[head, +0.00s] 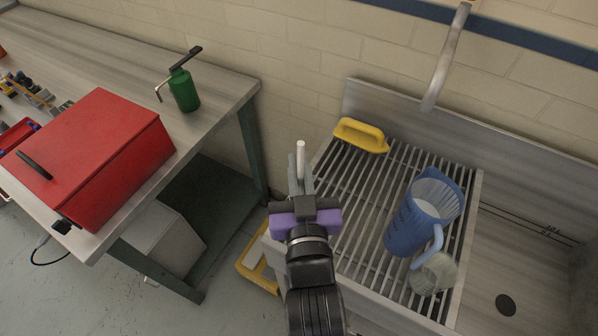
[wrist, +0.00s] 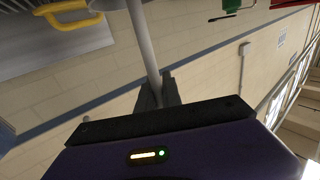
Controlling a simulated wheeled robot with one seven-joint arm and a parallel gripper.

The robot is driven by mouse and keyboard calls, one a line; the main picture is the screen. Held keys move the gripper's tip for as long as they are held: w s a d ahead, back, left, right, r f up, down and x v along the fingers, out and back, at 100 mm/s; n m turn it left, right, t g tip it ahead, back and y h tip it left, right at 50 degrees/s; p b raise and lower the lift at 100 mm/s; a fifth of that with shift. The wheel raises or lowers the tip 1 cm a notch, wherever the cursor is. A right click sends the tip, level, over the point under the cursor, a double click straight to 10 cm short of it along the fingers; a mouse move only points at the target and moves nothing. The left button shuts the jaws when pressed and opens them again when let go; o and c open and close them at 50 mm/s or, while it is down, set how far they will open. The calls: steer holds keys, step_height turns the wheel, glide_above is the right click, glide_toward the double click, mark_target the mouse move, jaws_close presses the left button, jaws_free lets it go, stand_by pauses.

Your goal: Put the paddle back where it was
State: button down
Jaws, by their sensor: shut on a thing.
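My gripper (head: 301,178) is shut on a pale rod, which I take to be the paddle (head: 301,155). In the head view only a short white end stands above the fingers. In the wrist view the paddle (wrist: 143,40) runs from between the fingers (wrist: 158,93) to the top edge, where a wider pale part (wrist: 105,4) is cut off. In the head view my gripper appears near the left edge of the slatted draining rack (head: 345,185); its height above it is hard to tell. The paddle's former place cannot be told from these frames.
A yellow-handled tool (head: 361,135) lies at the rack's back. A blue jug (head: 408,225) and a clear cup (head: 434,274) are on its right. A tap (head: 447,55) overhangs the sink. A bench (head: 215,98) at left holds a red box (head: 95,150) and green oil can (head: 184,92).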

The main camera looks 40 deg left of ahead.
steer(key=shift+f, duration=1.35)
steer(key=shift+f, duration=0.2)
steer(key=c, duration=1.5)
jaws_free()
steer(key=shift+r, duration=0.2)
steer(key=b+v, duration=0.2)
steer(key=v, duration=1)
